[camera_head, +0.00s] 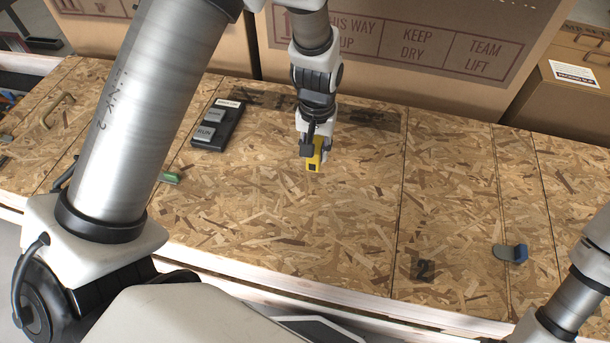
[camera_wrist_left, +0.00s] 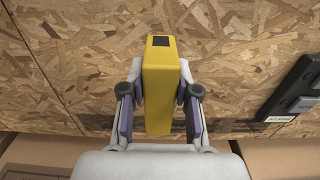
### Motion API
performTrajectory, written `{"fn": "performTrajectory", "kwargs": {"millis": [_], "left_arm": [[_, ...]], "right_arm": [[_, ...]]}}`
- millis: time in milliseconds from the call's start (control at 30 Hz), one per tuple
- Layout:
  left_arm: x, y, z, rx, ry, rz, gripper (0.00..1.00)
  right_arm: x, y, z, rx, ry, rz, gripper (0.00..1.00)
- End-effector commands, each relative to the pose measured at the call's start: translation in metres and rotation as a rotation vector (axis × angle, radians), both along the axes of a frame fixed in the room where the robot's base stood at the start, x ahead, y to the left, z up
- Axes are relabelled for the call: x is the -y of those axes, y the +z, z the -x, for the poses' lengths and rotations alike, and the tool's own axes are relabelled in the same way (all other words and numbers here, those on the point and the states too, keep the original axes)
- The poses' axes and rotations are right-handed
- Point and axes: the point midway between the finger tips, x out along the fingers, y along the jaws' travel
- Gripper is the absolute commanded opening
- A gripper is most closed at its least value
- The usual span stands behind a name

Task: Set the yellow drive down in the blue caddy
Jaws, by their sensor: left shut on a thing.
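The yellow drive (camera_head: 313,160) is held by my left gripper (camera_head: 316,146) over the far middle part of the wooden board surface. In the left wrist view the yellow drive (camera_wrist_left: 162,85) sits upright between both fingers of my left gripper (camera_wrist_left: 161,110), which touch its sides. A small dark square shows on its end. I cannot tell exactly how far it is above the board. I see no blue caddy in either view. My right gripper is not in view; only part of my right arm shows at the lower right.
A black button box (camera_head: 218,125) lies left of the drive. A green item (camera_head: 170,178) lies further left. A blue and grey item (camera_head: 511,253) lies at the right. Large cardboard boxes (camera_head: 400,60) stand along the back. The middle of the board (camera_head: 300,220) is clear.

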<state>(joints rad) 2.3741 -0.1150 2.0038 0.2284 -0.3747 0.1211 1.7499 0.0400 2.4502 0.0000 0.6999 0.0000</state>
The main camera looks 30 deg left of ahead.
Motion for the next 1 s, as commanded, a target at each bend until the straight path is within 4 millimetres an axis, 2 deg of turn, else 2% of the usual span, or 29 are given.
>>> {"fn": "performTrajectory", "kwargs": {"millis": [100,267,367,500,867,900,933,1000], "left_arm": [[0.001,-0.006,0.031,-0.002,0.001,-0.003,0.0],[0.003,-0.008,0.055,0.001,0.0,-0.001,0.0],[0.003,-0.018,0.058,0.0,0.0,-0.001,0.0],[0.003,-0.041,0.058,0.0,0.001,-0.001,0.0],[0.003,-0.046,0.057,0.001,0.0,0.0,0.0],[0.003,-0.044,0.058,0.0,0.0,0.0,0.45],[0.003,-0.044,0.058,0.0,0.0,0.0,0.56],[0.003,-0.044,0.058,0.0,0.0,0.0,0.56]], "right_arm": [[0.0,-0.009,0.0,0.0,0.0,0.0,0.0],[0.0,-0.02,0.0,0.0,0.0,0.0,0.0],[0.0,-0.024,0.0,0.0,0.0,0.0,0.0],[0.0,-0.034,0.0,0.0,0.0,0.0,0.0],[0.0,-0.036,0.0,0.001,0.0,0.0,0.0],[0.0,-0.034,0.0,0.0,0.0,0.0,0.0],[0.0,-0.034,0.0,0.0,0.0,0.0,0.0],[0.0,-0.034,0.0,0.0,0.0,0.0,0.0]]}}
